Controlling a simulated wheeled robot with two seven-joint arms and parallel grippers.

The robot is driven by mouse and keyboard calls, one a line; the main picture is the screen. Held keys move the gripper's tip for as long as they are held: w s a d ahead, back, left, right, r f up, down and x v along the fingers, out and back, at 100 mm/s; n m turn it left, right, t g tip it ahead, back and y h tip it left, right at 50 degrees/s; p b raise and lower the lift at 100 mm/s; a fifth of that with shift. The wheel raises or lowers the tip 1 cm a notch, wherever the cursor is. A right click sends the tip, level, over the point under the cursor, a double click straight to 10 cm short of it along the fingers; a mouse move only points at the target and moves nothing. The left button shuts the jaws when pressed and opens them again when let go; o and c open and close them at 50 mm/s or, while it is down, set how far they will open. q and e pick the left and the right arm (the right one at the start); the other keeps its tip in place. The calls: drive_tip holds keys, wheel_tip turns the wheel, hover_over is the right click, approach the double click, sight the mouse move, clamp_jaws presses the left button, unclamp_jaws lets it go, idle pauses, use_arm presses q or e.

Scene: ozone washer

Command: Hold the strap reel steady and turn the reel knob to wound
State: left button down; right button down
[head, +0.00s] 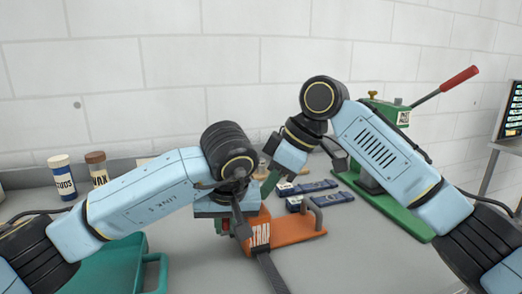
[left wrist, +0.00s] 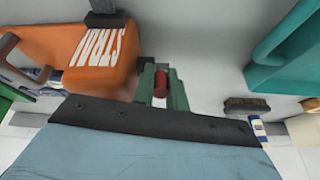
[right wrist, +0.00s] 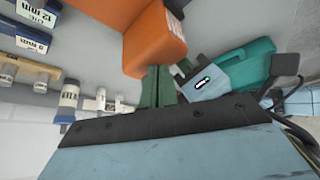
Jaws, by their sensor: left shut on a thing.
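The orange strap reel (head: 295,229) with its white lettering and grey handle stands on the bench in the head view. Its orange body (left wrist: 92,58) is at upper left in the left wrist view. My left gripper (left wrist: 161,90) has its green fingers closed around a red rounded piece (left wrist: 160,84) beside the reel. This piece may be the reel knob; its setting cannot be read. My right gripper (right wrist: 157,85) has its green fingers together, with nothing visible between them, close by the orange body (right wrist: 152,45). Whether they touch it is unclear.
A teal bin (head: 105,265) stands at front left. Blue labelled blocks (head: 320,202) lie behind the reel. A green press with a red lever (head: 459,78) is at right. Bottles (head: 62,177) stand at back left. A dark strap (head: 270,272) runs toward the front.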

drive_tip(key=shift+s, duration=0.1)
idle(0.3)
wheel_tip(320, 180, up, 6)
drive_tip(key=shift+d, duration=0.35)
drive_tip(key=shift+s, duration=0.1)
idle(0.4)
drive_tip(key=w+f, duration=0.3)
drive_tip(key=f, duration=0.3)
drive_tip(key=shift+d, duration=0.2)
idle(0.4)
drive_tip(key=shift+s+a, duration=0.1)
drive_tip(key=shift+a, duration=0.25)
idle(0.7)
